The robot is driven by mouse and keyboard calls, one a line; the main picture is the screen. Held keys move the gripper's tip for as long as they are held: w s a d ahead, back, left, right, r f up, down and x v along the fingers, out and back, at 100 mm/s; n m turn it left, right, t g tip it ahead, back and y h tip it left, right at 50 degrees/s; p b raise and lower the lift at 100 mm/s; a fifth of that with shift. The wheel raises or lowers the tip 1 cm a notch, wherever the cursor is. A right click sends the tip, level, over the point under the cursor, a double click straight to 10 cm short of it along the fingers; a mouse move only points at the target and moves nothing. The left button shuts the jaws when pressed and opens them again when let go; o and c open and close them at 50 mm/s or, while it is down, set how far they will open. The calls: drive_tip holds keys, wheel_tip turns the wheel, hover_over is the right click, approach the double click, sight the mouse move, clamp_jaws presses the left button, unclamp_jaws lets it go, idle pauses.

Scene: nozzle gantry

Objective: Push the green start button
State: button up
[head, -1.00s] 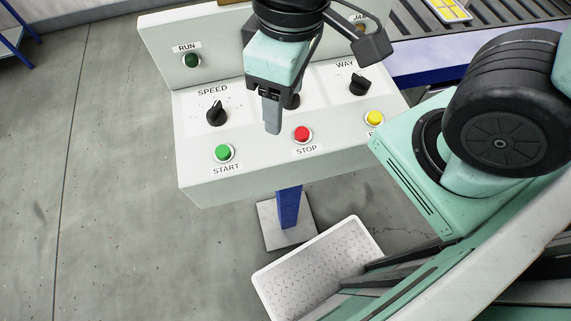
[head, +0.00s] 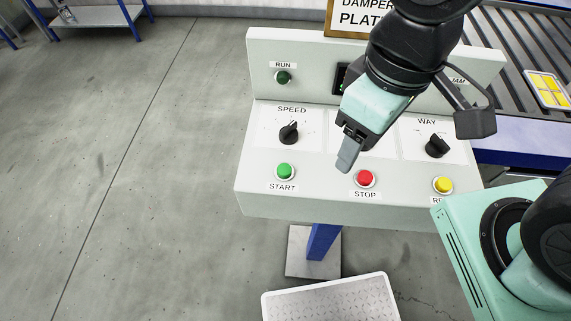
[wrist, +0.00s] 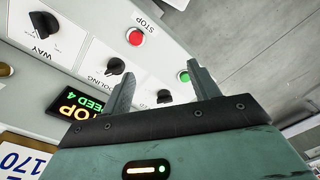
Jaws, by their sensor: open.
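The green START button (head: 285,171) is at the left of the panel's front row, below the SPEED knob (head: 289,132). In the wrist view the green button (wrist: 183,76) shows beside the right finger. My gripper (head: 347,160) hangs over the panel, tilted, to the right of the START button and close to the red STOP button (head: 365,178). In the wrist view its two fingers (wrist: 162,88) stand apart with nothing between them. In the head view the fingers overlap. Whether the fingertips touch the panel is hard to tell.
The yellow button (head: 443,184) is at the panel's right. The dark green RUN lamp (head: 283,77) is on the upright back. The display (wrist: 80,104) reads STOP, SPEED 4. A pale bin (head: 330,305) stands below; a conveyor (head: 520,60) is at right.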

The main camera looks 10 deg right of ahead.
clamp_jaws()
idle(1.9)
